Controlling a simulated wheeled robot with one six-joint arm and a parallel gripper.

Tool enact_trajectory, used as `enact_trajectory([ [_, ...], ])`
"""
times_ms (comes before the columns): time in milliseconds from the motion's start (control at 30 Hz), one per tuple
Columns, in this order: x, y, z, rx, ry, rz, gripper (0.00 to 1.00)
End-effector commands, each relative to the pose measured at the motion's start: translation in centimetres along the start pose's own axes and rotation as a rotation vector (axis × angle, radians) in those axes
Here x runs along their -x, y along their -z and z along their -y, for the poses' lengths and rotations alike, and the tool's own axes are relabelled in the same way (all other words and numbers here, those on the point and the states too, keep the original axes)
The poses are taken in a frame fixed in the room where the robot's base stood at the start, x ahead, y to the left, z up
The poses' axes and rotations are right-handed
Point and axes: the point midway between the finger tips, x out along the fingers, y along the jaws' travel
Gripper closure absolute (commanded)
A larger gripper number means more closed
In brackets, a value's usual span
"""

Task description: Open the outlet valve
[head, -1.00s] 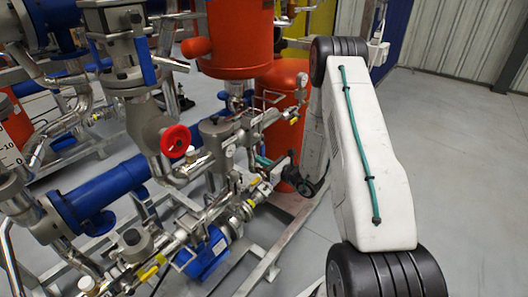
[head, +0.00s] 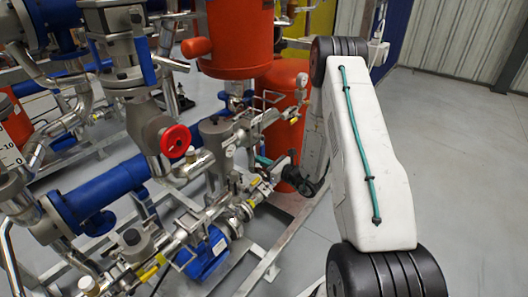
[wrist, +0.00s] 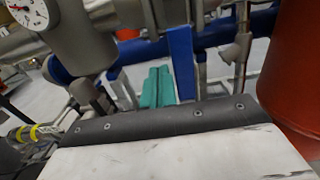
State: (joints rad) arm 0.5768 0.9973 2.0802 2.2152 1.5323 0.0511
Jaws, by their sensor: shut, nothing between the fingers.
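My gripper shows as teal fingers, close together and empty, in the wrist view (wrist: 156,88). In the head view it is small and partly hidden among the pipes (head: 263,161), right of the grey vertical vessel (head: 217,140). A flat blue bar (wrist: 180,62) stands just right of and beyond the fingertips in the wrist view; I cannot tell whether they touch. Several valves with yellow handles sit on the pipework, one near my gripper (head: 254,183) and one at lower left (head: 148,273). I cannot tell which valve is the outlet valve.
Orange vessels (head: 240,38) stand behind, and one (wrist: 292,80) is close on the right in the wrist view. A blue motor (head: 208,255) sits low on the skid. Open floor (head: 450,150) lies to the right.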

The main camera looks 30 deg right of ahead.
Motion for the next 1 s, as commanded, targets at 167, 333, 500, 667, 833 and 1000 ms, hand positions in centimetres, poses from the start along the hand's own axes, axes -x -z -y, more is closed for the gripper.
enact_trajectory([
  [167,0.0,0.0,0.8,0.0,0.0,0.0,1.0],
  [333,0.0,0.0,0.9,-0.001,0.001,0.0,1.0],
  [500,0.0,0.0,1.1,0.0,0.002,0.001,1.0],
  [667,0.1,0.1,2.2,0.002,0.004,0.002,1.0],
  [833,0.0,0.2,3.5,0.001,0.002,0.0,1.0],
  [1000,0.0,0.2,3.6,0.0,0.001,0.0,1.0],
])
